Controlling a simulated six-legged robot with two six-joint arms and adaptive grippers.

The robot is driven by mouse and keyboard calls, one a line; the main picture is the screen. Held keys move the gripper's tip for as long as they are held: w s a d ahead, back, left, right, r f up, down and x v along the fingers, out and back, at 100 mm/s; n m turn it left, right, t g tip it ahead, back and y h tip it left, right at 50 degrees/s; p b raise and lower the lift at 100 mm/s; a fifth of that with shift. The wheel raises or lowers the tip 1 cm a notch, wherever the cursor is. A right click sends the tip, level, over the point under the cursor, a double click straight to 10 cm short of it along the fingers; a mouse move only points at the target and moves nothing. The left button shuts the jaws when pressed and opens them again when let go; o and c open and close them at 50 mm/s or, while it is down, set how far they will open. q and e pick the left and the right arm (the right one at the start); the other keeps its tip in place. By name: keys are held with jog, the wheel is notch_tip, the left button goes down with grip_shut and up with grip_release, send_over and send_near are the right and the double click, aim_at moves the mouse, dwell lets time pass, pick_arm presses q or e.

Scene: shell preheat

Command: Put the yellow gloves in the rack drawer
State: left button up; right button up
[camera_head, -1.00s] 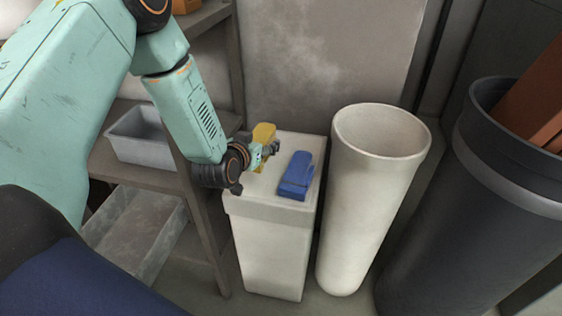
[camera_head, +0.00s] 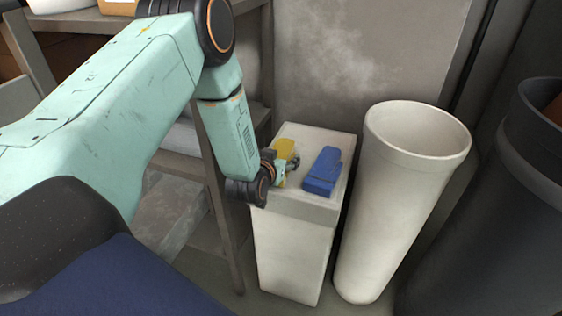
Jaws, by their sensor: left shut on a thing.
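The yellow gloves (camera_head: 284,148) are at the top of the pale box-shaped stand (camera_head: 322,208), on its left side. My left gripper (camera_head: 287,163) is shut on the yellow gloves. Whether they touch the stand's top is hard to tell. The wrist hides part of them. A rack (camera_head: 222,190) with shelves stands left of the stand, largely behind my left arm. A grey bin (camera_head: 170,215) shows low in the rack; I cannot tell if it is the drawer. My right gripper is not in view.
A tall white cylinder (camera_head: 400,200) stands close to the right of the stand. A large dark bin (camera_head: 500,215) is at the far right. A wall closes off the back.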

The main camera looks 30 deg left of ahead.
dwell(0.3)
pick_arm(q)
jog(key=o, duration=1.3)
jog(key=shift+f, duration=0.15)
jog(key=shift+c, duration=0.2)
